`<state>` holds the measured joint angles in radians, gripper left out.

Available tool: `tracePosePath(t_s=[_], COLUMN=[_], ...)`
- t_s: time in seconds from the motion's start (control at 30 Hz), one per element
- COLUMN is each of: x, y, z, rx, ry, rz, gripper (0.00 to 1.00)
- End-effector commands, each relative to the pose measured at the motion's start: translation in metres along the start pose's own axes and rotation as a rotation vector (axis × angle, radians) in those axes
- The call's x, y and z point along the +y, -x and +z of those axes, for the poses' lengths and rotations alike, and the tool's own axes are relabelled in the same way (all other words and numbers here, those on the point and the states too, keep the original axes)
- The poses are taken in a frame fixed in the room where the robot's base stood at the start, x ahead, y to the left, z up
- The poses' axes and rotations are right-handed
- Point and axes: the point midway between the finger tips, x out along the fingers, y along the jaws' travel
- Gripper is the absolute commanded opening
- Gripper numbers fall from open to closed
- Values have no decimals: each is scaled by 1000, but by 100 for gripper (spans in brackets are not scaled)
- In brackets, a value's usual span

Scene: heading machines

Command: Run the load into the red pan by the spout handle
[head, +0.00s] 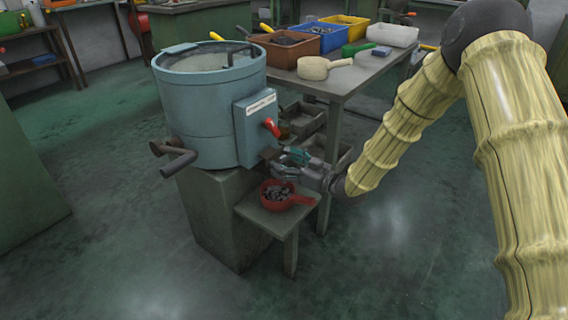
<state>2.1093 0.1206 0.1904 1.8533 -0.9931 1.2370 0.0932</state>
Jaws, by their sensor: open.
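A blue-grey drum machine (205,115) stands on a green pedestal. A control box with a red lever (271,127) is on its right side. The red pan (296,200) sits on a small green stand below that box, its handle pointing right. Small dark grey pieces (277,192) lie in the pan. My gripper (281,162) is open, just above the pan and below the control box, beside the spout area at the drum's lower right. The spout and its handle are mostly hidden by my gripper; I cannot tell whether the fingers touch it.
A bench (345,75) behind holds a brown bin (290,51), a blue bin (322,38), a yellow bin (350,22), a white tray (392,40) and a beige scoop (313,68). Pipes (178,162) stick out at the drum's lower left. Floor in front is clear.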

Motion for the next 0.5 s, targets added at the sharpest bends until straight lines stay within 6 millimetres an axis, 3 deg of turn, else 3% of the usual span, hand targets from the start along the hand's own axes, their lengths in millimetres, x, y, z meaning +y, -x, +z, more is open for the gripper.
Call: tracePosePath(t_s=[0.43, 0.5], x=[0, 0], y=[-8, -8], z=[0, 0], rx=[-1, -1], ry=[-1, -1], rz=[0, 0], gripper=[80, 68])
